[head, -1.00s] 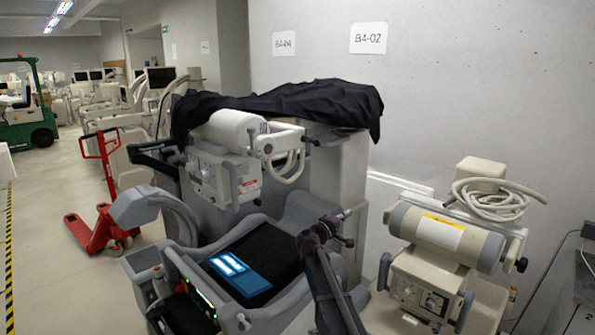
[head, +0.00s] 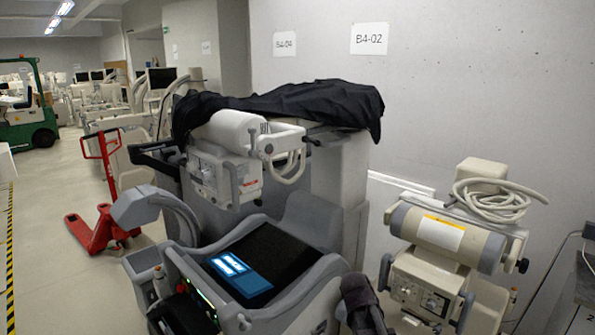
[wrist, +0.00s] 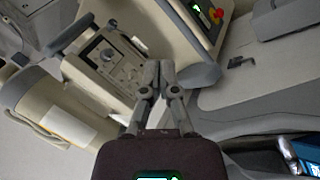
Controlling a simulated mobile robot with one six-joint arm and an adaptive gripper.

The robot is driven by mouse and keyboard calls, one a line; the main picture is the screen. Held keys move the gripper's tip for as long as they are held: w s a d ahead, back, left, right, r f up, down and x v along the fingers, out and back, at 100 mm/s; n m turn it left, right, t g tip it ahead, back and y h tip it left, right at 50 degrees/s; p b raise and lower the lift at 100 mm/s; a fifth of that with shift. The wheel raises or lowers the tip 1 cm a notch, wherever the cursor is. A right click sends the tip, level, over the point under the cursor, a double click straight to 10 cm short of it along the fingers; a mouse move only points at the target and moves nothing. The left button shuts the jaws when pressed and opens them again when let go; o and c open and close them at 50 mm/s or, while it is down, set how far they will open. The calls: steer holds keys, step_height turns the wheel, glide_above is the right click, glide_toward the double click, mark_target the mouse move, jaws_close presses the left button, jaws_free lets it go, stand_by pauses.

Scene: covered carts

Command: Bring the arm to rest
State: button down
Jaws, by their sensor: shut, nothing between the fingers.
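My gripper (wrist: 152,92) shows in the wrist view with its two grey fingers together and nothing between them. It points over the beige unit and the floor, apart from anything I can make out. In the head view only a dark part of my arm shows at the bottom, right of the middle; the gripper itself is out of that view. A grey cart (head: 338,175) with a black cover (head: 290,103) over its top stands in the middle of the head view. Its lit blue screen (head: 243,272) faces up.
A beige unit (head: 440,238) with a cylinder and coiled cable stands close at the right; its labelled cylinder also shows in the wrist view (wrist: 60,120). A red pallet jack (head: 100,215) and a green forklift (head: 28,115) stand at the left. Open floor lies along the yellow-black line.

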steer(key=s+a+f+g+y, duration=0.2)
steer(key=s+a+y, duration=0.3)
steer(key=s, duration=0.6)
steer(key=shift+a+f, duration=0.15)
steer(key=shift+a, duration=0.2)
